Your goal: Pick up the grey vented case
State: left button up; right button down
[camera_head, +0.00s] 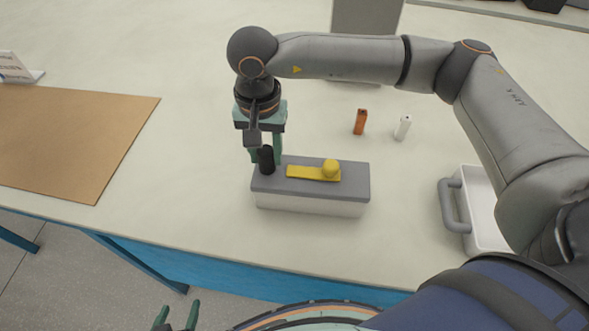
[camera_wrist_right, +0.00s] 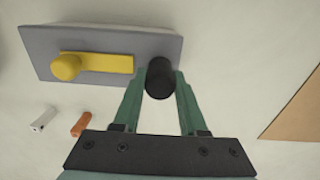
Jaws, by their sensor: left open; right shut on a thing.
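A box with a grey top and pale sides (camera_head: 310,205) sits on the table; I see no vents on it. It carries a yellow bar with a round yellow knob (camera_head: 330,168) and, at its left end, a black cylinder (camera_head: 266,158). My right gripper (camera_head: 265,160) points down and is shut on the black cylinder, which also shows between the green fingers in the right wrist view (camera_wrist_right: 160,78). Whether the cylinder touches the top is unclear. My left gripper (camera_head: 176,316) is open and empty at the bottom edge, partly cut off. No clearly vented case shows.
A white tray with a grey handle (camera_head: 480,205) is to the right. A brown mat (camera_head: 80,135) lies left. A grey upright object (camera_head: 367,15) stands at the back, partly hidden.

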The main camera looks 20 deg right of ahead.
jog(key=shift+r, duration=0.25)
